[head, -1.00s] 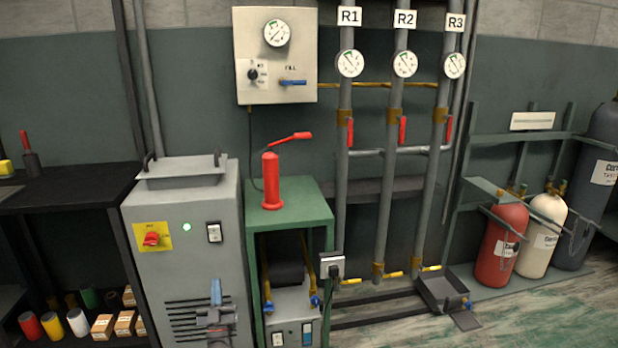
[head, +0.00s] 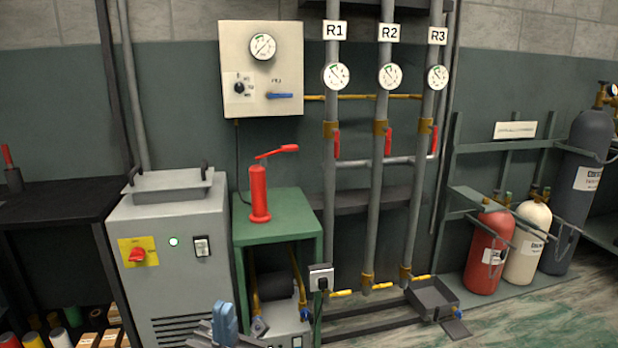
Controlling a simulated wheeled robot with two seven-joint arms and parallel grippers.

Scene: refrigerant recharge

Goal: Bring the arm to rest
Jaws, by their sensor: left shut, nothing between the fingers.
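My left gripper (head: 226,328) shows at the bottom of the head view, in front of the lower part of the grey machine cabinet (head: 170,268). It is shut and holds nothing. It is apart from the red hand pump (head: 259,192) on the green stand (head: 277,212). The rest of my left arm is mostly below the picture edge. My right gripper is not in view.
A control panel (head: 262,60) with a gauge and a blue lever hangs on the wall. Pipes R1 (head: 330,195), R2 (head: 377,205) and R3 (head: 420,190) have red-handled valves. A red cylinder (head: 489,252), a cream cylinder (head: 529,243) and a grey cylinder (head: 588,170) stand right.

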